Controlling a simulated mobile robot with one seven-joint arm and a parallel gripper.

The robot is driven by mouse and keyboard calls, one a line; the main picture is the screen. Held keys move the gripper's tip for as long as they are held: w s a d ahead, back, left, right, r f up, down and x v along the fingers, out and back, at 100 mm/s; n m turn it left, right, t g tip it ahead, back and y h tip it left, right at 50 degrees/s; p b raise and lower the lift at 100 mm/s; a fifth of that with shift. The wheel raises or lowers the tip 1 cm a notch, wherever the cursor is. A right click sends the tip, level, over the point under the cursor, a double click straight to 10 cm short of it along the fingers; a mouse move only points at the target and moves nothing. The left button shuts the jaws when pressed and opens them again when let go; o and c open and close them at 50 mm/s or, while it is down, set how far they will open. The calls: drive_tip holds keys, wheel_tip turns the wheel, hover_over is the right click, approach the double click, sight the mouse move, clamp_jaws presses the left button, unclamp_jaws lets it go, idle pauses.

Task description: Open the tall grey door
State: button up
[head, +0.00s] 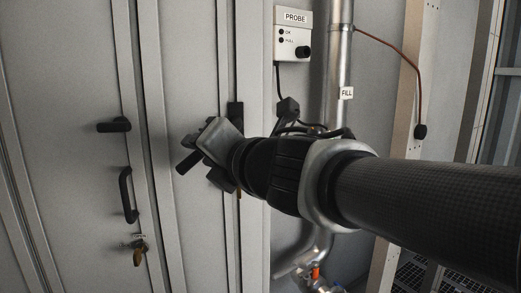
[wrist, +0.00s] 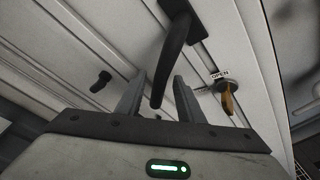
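A tall grey door (head: 182,60) with upright seams fills the middle of the head view. My gripper (head: 192,160) is in front of it and hides part of its fittings. In the wrist view, a black lever handle (wrist: 176,40) slants from a dark mount on the grey face. Its lower end hangs between the two fingers of my gripper (wrist: 158,78). The fingers are apart, with a gap on both sides of the handle. I cannot tell how deep the handle lies between them. A brass key (wrist: 228,102) sits right of the fingers under a label reading "OPEN". The door looks shut.
Another grey panel (head: 60,60) at left carries a black latch (head: 114,126), a black pull handle (head: 128,195) and a key (head: 138,256). A PROBE box (head: 294,36) and a metal FILL pipe (head: 339,60) stand right of the door, near my arm.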

drive_tip(key=shift+s, duration=0.1)
drive_tip(key=p+v, duration=0.5)
drive_tip(key=v, duration=1.2)
drive_tip(key=shift+d, duration=0.2)
